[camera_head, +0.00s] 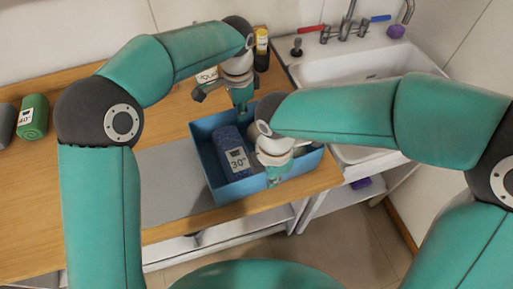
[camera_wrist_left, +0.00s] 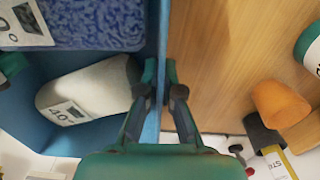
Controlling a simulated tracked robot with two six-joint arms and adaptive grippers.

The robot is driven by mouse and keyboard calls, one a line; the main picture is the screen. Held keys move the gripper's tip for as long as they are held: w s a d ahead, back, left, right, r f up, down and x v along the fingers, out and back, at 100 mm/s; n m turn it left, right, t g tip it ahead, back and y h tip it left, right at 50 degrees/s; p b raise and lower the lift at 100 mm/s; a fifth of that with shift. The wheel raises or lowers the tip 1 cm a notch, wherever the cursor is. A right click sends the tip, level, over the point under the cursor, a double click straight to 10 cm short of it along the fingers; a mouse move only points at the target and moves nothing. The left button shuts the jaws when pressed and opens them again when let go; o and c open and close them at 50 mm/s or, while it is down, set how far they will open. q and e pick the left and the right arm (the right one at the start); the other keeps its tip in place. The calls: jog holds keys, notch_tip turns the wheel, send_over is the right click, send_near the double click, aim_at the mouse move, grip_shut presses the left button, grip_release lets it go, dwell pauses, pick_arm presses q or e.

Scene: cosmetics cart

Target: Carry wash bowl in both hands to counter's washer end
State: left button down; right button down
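The wash bowl (camera_head: 207,165) is a blue rectangular tub at the right end of the wooden counter, beside the sink. A blue speckled roll (camera_head: 228,145) with a 30° label lies in it, next to a pale roll (camera_wrist_left: 88,92) partly hidden by my right arm. My left gripper (camera_head: 243,110) is at the far wall. In the left wrist view its fingers (camera_wrist_left: 161,75) sit on both sides of the blue wall, close against it. My right gripper (camera_head: 273,180) is at the near wall; its finger gap is too small to make out.
The wooden counter (camera_head: 60,225) is largely clear to the left, with a grey panel (camera_head: 165,185) beside the bowl. A green roll (camera_head: 34,117) lies at far left. Bottles (camera_head: 262,45) stand behind the bowl. The white sink (camera_head: 345,65) is at right.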

pick_arm(q)
jog(key=shift+r, duration=0.15)
pick_arm(e)
jog(key=shift+w+r, duration=0.1)
jog(key=shift+r, duration=0.05)
